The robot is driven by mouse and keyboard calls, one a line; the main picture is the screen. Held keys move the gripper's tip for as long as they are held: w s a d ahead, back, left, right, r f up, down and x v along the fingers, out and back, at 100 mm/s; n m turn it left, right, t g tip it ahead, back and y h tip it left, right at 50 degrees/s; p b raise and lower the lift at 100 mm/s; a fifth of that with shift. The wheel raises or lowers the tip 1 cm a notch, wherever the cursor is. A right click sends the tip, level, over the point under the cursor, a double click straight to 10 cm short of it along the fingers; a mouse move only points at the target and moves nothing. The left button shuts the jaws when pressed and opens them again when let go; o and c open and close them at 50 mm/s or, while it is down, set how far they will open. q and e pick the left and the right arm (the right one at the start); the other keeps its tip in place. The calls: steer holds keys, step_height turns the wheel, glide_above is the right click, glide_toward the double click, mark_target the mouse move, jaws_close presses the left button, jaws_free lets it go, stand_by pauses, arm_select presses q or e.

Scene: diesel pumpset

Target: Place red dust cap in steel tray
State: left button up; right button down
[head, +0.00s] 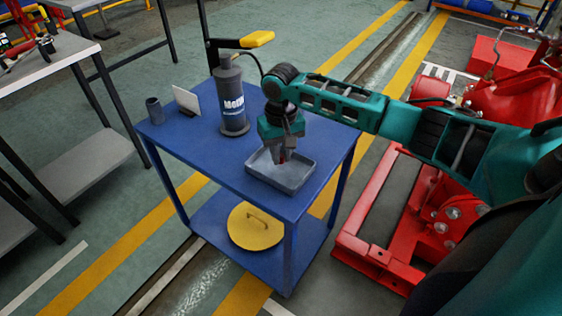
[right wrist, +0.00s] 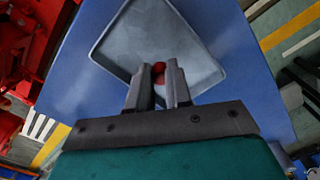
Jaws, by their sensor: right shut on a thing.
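The red dust cap (right wrist: 159,71) is held between the fingertips of my right gripper (right wrist: 157,80), seen in the right wrist view. The grey steel tray (head: 262,173) sits on the blue cart top, and it fills the upper middle of the right wrist view (right wrist: 120,35). My right gripper (head: 283,157) points down over the tray in the head view, with a bit of red at its tips. The cap appears inside the tray's outline; whether it touches the tray floor I cannot tell. My left gripper is not in view.
On the blue cart (head: 200,150) stand a grey labelled bottle (head: 231,100), a small dark cup (head: 154,110) and a white card (head: 186,100). A yellow disc (head: 255,227) lies on the lower shelf. The red pumpset frame (head: 350,245) stands at the right.

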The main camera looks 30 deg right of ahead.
steer(key=shift+f, duration=1.25)
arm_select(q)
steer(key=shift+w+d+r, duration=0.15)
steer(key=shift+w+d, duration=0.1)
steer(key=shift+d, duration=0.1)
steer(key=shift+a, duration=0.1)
arm_select(e)
steer(key=shift+f, duration=0.2)
steer(key=c, duration=1)
jaws_free()
steer(key=shift+c, duration=0.2)
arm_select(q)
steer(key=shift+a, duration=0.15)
